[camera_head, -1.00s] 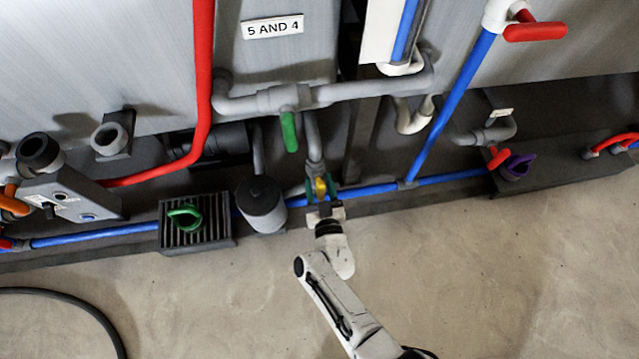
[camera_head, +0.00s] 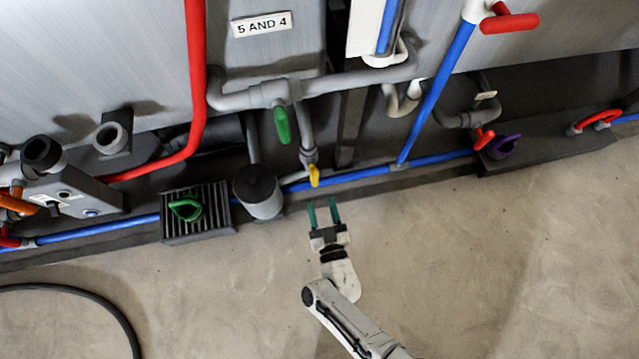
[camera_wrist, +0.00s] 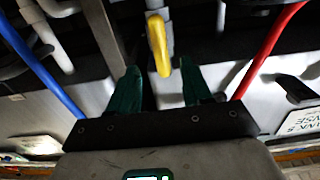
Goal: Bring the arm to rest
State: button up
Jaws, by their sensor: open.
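My gripper (camera_head: 323,212) is open and empty, with its two green fingers apart, over the bare floor just in front of the pipework. In the wrist view my gripper (camera_wrist: 160,92) shows its fingers spread below a yellow valve handle (camera_wrist: 158,44). The yellow handle (camera_head: 314,175) hangs at the lower end of a grey pipe, beyond the fingertips and apart from them in the head view. My arm reaches up from the bottom of the picture.
A blue pipe (camera_head: 360,176) runs along the tank foot. A grey cylinder (camera_head: 259,192) and a ribbed black box (camera_head: 197,225) with a green handle (camera_head: 186,209) stand left of my gripper. A black hose (camera_head: 95,303) lies on the floor at left. Floor (camera_head: 490,270) at right is clear.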

dwell(0.7)
jog(key=w+g+y, duration=0.1)
jog(key=g, duration=0.1)
jog(key=w+r+n+g+y, duration=0.1)
jog(key=g, duration=0.1)
jog(key=shift+w+a+r, duration=0.1)
jog(key=shift+w+r, duration=0.05)
jog(key=shift+r, duration=0.05)
jog(key=s+d+r+m+g+h, duration=0.2)
jog(key=s+d+r+g, duration=0.25)
jog(key=s+d, duration=0.35)
jog(key=s+d+r+m+g+h, duration=0.1)
jog(key=s+d+r+g+h, duration=0.3)
jog(key=d, duration=0.7)
jog(key=s+d+r+m+g+h, duration=0.1)
jog(key=s+d+r+m+g, duration=0.1)
jog(key=s+d+r+g, duration=0.4)
jog(key=s+d+r+t+p, duration=0.1)
jog(key=r+p, duration=1.4)
jog(key=s+d+r+t+p, duration=0.1)
jog(key=d+r+p, duration=0.1)
jog(key=r+p, duration=1.4)
jog(key=shift+d, duration=0.15)
jog(key=shift+s, duration=0.1)
